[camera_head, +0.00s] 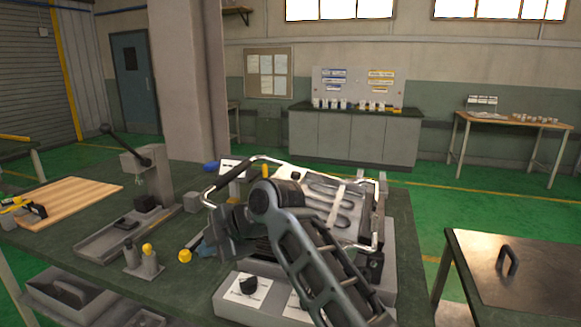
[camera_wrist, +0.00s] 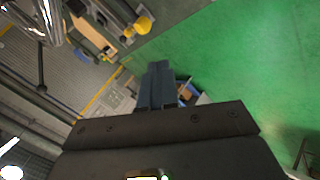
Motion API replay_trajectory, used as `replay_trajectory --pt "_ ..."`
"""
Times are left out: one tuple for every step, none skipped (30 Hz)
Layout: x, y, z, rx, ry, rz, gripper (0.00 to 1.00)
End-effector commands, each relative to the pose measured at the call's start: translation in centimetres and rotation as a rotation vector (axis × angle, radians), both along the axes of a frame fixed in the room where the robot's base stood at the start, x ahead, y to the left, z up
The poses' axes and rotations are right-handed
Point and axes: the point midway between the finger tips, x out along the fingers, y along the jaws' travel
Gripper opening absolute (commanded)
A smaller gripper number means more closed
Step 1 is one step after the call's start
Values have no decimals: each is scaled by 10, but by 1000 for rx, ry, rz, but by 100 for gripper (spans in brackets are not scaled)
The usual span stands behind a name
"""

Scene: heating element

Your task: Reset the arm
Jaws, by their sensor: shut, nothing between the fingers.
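My gripper (camera_wrist: 157,86) is shut and empty in the wrist view, its two dark fingers side by side over the green floor. In the head view my dark arm (camera_head: 300,245) reaches up from the bottom over the heating fixture. The gripper end (camera_head: 232,235) sits at the left of the fixture, partly hidden by my own arm. The heating fixture (camera_head: 340,205) is a grey box with dark looped elements on its top plate and a bent metal handle (camera_head: 240,172) around it. I cannot tell whether my arm touches the handle.
On the workbench (camera_head: 400,225) stand a lever press (camera_head: 148,175), a wooden board (camera_head: 70,200) and a small block with a yellow-capped piece (camera_head: 147,255). A second table (camera_head: 520,270) stands right, with green floor between.

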Motion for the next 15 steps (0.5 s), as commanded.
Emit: replay_trajectory --pt "-10 -6 -24 37 30 -53 0" --pt "-15 -9 -34 59 43 -87 0" --pt "-21 -14 -49 89 63 -132 0" --pt "-26 -18 -59 110 77 -165 0" --pt "-31 -23 -69 132 90 -199 0" --pt "-39 -28 -81 162 108 -244 0" --pt "-45 -33 -91 183 121 -279 0" --pt "-51 -38 -99 206 135 -314 0" --pt "-59 -45 -111 234 151 -360 0" --pt "-66 -51 -120 255 165 -394 0" --pt "-73 -56 -127 276 177 -427 0" --pt "-82 -64 -138 304 192 -474 0" --pt "-90 -70 -145 325 204 -508 0" --pt "-97 -76 -152 346 214 -541 0" --pt "-107 -85 -161 374 227 -587 0"
